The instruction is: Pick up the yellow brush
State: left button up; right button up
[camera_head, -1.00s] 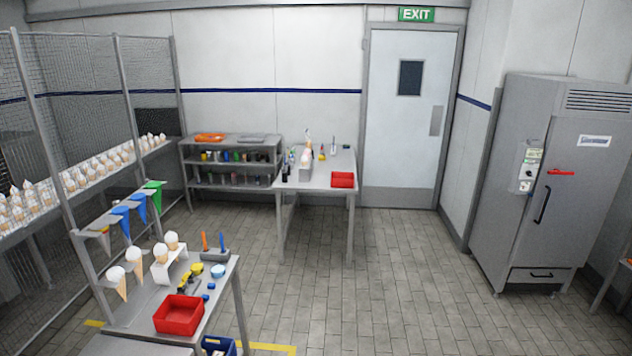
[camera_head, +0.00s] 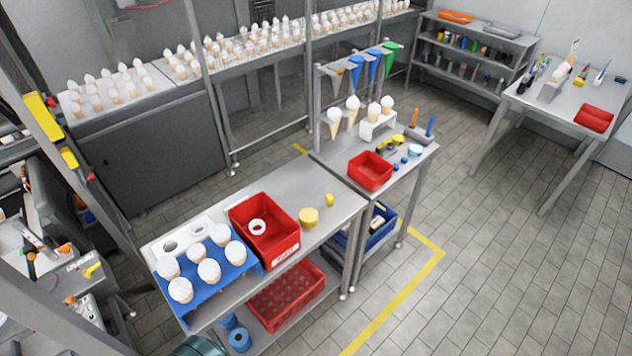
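No item is clear enough to be named the yellow brush for certain. A small yellow-and-dark item (camera_head: 388,146) lies on the small table between the red bin and the white cone stand; it is too small to tell its shape. A round yellow piece (camera_head: 309,217) and a smaller yellow piece (camera_head: 329,200) sit on the near steel table, right of a red bin. Another small yellow item (camera_head: 581,76) is on the far right table. Neither of my grippers shows in the head view.
The near steel table (camera_head: 332,222) holds a red bin (camera_head: 265,228) and a blue tray (camera_head: 215,278) with several white-topped cups. A smaller table (camera_head: 420,155) with a red bin (camera_head: 370,171) adjoins it. The tiled floor (camera_head: 490,270) at right is clear.

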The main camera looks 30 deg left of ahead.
aim_at(329, 199)
jog(key=i+u, duration=0.1)
jog(key=u, duration=0.9)
jog(key=i+l+u, duration=0.1)
jog(key=i+l, duration=0.15)
jog(key=i+l+u, duration=0.15)
jog(key=l, duration=0.25)
jog(key=i+l+u, duration=0.1)
jog(key=i+l, duration=0.15)
jog(key=l, duration=0.15)
jog(key=i+l+u, duration=0.15)
jog(key=l, duration=0.2)
